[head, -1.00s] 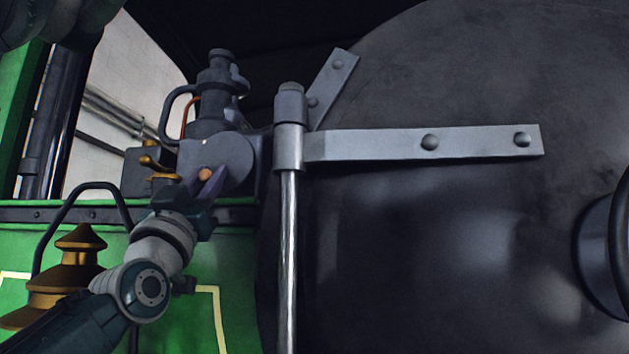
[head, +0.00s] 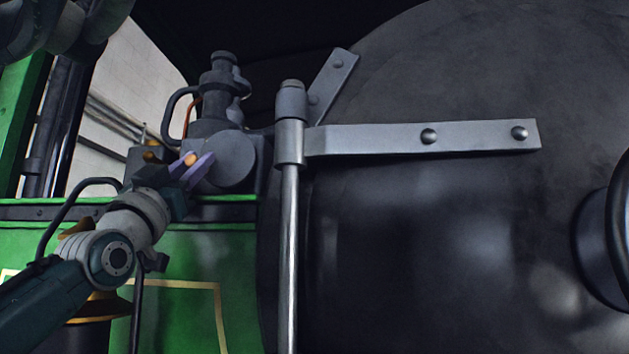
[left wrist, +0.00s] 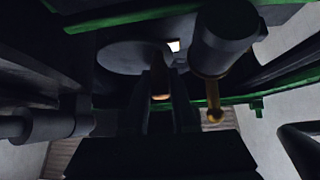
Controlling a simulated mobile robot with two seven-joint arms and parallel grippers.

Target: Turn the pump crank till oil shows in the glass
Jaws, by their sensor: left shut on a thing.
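The oil pump (head: 214,100) is a dark grey metal body with a round disc (head: 236,158) on its front. A copper-coloured crank handle (head: 190,158) stands out at the disc's left side. My left gripper (head: 193,166) is shut on this handle. In the left wrist view the handle (left wrist: 161,88) lies between my two fingers, with the disc (left wrist: 118,52) behind it. A small pale part (head: 236,108) on the pump's right side may be the glass; I cannot tell whether oil shows in it. My right gripper is out of view.
A large dark round door with a grey strap hinge (head: 380,143) and an upright rod (head: 289,250) stands right of the pump. A brass lantern (head: 103,305) is partly hidden behind my left arm. A brass tap (left wrist: 213,100) hangs near my fingers.

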